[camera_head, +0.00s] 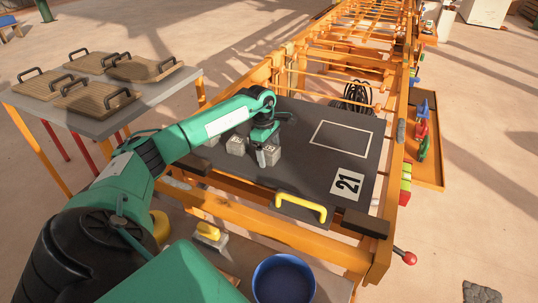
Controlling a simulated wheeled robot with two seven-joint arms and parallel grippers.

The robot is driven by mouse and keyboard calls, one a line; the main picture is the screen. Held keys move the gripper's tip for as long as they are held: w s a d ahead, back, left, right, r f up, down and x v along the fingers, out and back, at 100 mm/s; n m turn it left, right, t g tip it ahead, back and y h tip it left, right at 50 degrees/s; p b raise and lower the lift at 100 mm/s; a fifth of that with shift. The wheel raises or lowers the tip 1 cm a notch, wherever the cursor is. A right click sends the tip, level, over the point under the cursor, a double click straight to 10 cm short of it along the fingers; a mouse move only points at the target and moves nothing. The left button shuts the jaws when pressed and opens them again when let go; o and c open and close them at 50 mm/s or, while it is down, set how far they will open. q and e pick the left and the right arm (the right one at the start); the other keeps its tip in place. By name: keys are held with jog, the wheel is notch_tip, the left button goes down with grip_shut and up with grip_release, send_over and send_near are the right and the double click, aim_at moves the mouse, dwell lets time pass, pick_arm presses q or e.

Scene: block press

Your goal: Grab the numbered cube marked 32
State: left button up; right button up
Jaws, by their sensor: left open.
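Small grey numbered cubes stand on the dark board (315,165). One cube (236,146) is at the left, beside my gripper, with a mark on its top too small to read for sure. Another cube (272,154) is close under my left gripper (262,151), partly hidden by its fingers. I cannot tell which cube carries 32. My left gripper is open and points down at the cubes; I cannot tell whether it touches one. My right gripper is out of view.
A blue bucket (284,280) stands in front. A grey table (100,122) with several handled wooden boards is at the left.

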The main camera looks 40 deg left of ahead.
pick_arm(q)
jog(key=shift+r, duration=0.1)
jog(key=c, duration=1.3)
jog(key=shift+c, duration=0.2)
